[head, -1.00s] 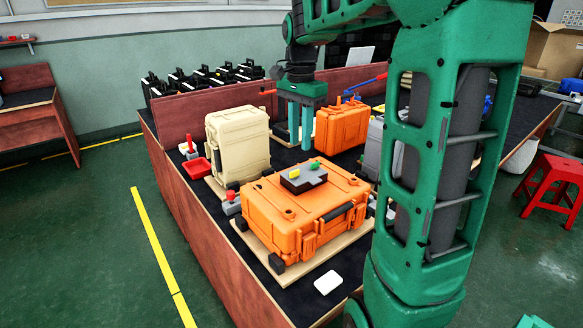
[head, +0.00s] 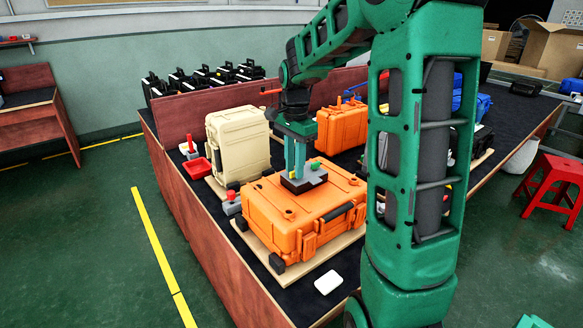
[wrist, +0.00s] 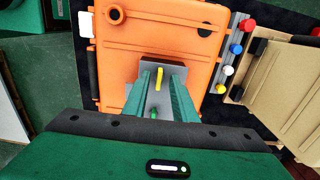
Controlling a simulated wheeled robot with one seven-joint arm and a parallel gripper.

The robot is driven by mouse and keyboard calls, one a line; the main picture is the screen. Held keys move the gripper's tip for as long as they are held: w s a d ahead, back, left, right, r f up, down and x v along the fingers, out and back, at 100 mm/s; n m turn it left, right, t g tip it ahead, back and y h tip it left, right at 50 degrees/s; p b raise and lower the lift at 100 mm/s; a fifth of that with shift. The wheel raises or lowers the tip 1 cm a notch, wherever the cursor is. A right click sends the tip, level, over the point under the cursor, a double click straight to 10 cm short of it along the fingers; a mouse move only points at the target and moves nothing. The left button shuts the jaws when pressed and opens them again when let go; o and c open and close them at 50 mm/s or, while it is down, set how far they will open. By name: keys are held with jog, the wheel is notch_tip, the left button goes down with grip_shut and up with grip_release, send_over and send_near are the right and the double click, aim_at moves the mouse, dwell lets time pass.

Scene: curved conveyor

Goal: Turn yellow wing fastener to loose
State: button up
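The yellow wing fastener (wrist: 159,78) stands on a grey plate (wrist: 166,69) on top of the orange case (wrist: 125,50). In the wrist view it lies between the two fingertips of my gripper (wrist: 161,82), with a gap on each side, so the gripper is open around or just above it. A green wing fastener (head: 315,165) shows beside the fingers and partly in the wrist view (wrist: 154,113).
A cream case (head: 238,145) stands behind the orange one, and another orange case (head: 342,127) is farther back. A grey box with a red button (head: 231,201) is at the left. A strip with coloured buttons (wrist: 228,70) lies right of the case in the wrist view.

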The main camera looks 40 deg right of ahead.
jog(key=shift+f, duration=0.15)
jog(key=shift+c, duration=0.3)
grip_shut()
jog(key=shift+a, duration=0.2)
jog(key=shift+d, duration=0.1)
